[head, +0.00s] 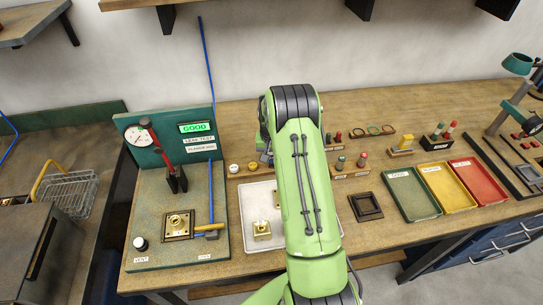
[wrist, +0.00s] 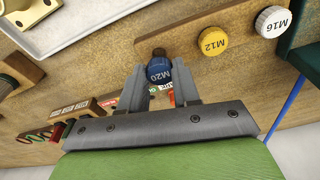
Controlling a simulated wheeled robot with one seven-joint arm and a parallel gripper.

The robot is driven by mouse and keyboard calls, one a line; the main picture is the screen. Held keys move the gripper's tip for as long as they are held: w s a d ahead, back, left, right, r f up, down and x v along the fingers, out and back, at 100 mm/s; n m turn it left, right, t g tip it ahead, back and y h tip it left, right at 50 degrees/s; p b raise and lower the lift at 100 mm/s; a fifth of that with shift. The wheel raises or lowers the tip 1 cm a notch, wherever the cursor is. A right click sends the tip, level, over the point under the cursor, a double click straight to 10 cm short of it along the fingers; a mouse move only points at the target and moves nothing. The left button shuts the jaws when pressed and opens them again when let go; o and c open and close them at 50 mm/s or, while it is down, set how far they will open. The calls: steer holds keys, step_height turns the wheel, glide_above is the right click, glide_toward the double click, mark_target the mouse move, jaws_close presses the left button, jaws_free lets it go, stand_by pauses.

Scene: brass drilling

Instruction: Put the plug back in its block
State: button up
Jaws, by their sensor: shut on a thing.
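My gripper (wrist: 160,80) is shut on the blue plug marked M20 (wrist: 160,70), with one finger on each side of it. The plug's dark end points at the edge of a wooden block (wrist: 190,30). I cannot tell whether the plug is in a hole or just above one. The block also holds a yellow M12 plug (wrist: 213,41) and a white M16 plug (wrist: 272,22). In the head view the block (head: 243,175) shows left of my green arm with the white and yellow plugs; the blue plug is hidden there, and my gripper is mostly hidden.
A white tray (head: 249,212) with a brass part (head: 262,229) lies in front of the block. The green test station (head: 150,235) with a gauge and a "GOOD" display stands left. Small racks and green, yellow and red trays (head: 473,178) are right of my arm.

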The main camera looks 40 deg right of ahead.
steer(key=shift+f+b, duration=1.05)
steer(key=shift+b, duration=0.25)
stand_by(1.8)
stand_by(0.4)
steer(key=o, duration=1.5)
steer(key=shift+r, duration=0.1)
steer(key=shift+r+p, duration=2.15)
steer(key=shift+r, duration=1.35)
